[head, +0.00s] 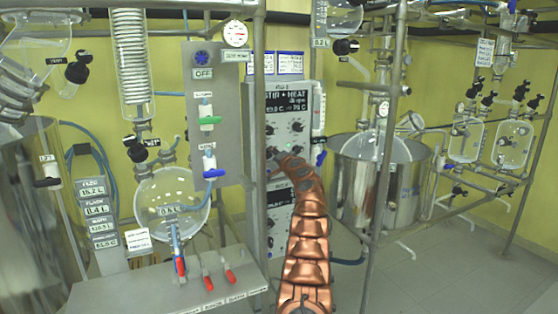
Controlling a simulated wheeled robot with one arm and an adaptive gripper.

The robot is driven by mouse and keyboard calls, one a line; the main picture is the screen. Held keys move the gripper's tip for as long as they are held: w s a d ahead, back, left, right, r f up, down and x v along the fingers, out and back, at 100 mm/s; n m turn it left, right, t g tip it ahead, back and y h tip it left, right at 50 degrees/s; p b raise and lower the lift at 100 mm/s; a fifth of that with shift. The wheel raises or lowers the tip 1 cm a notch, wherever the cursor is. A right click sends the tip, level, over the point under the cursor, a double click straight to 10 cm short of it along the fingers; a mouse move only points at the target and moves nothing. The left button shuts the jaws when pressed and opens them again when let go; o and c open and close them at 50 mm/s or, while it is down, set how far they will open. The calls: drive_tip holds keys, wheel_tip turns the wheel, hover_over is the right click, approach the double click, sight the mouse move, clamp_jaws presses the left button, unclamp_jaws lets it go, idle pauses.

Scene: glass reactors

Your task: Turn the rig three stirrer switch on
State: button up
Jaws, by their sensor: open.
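A grey stir-and-heat control box (304,96) stands in the middle of the head view. It has a lit display (287,98) reading "STIR + HEAT" and several dark knobs (297,126) below it. A second, similar box (279,232) with its own display sits under it, partly behind my copper-coloured arm. The rig label is too small to read surely. My gripper (272,154) is at the lower left front of the upper box, small and dark against it. Its fingers look open with nothing visible between them. I cannot tell a stirrer switch or its position, or whether the gripper touches the box.
A metal post (259,150) stands close left of my gripper. A bench (130,292) with red-handled valves is at lower left. A steel vessel (400,185) stands right, with free floor at lower right.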

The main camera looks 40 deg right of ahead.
drive_tip(key=shift+s+a, duration=0.15)
drive_tip(key=v, duration=0.6)
drive_tip(key=shift+s, duration=0.35)
idle(0.6)
drive_tip(key=shift+a, duration=0.15)
idle(0.4)
